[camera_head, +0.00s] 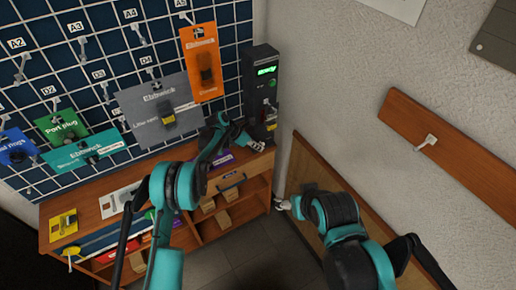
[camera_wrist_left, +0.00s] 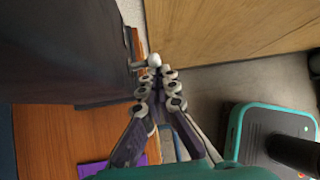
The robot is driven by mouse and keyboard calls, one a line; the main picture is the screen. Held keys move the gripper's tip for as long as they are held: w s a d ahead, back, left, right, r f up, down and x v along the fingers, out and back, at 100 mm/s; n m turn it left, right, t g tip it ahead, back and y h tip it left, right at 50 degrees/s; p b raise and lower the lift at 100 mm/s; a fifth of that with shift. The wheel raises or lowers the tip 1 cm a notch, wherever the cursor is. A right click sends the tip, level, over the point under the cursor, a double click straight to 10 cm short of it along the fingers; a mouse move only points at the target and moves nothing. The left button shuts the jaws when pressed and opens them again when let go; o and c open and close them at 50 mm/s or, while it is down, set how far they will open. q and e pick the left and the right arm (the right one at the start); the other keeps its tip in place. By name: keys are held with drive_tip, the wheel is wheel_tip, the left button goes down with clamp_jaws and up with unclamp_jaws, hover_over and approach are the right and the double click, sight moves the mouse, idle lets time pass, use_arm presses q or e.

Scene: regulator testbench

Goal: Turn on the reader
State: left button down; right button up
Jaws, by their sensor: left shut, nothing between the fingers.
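The reader (camera_head: 263,80) is a tall black box at the right end of the wire-grid board, against the wall. Its small display glows green. A round part and small fittings show on its front below the display. My left gripper (camera_head: 258,146) is shut and empty, low by the reader's foot above the bench corner. In the left wrist view its closed fingertips (camera_wrist_left: 155,62) are beside a large dark box side (camera_wrist_left: 70,50), likely the reader; I cannot tell if they touch. My right gripper (camera_head: 281,204) is low by the wooden wall panel; its fingers are too small to read.
A wooden bench (camera_head: 255,165) with shelves stands below the grid board (camera_head: 75,60). Hooks and tagged packs, including an orange one (camera_head: 200,60), hang left of the reader. A wooden rail (camera_head: 450,150) with a hook is on the right wall. The floor (camera_head: 255,250) in front is clear.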

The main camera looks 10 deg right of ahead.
use_arm(q)
drive_tip(key=shift+r, duration=0.45)
drive_tip(key=a, duration=0.4)
drive_tip(key=s+a, duration=0.1)
drive_tip(key=a, duration=0.8)
drive_tip(key=shift+s+r, duration=0.35)
drive_tip(key=shift+s, duration=0.05)
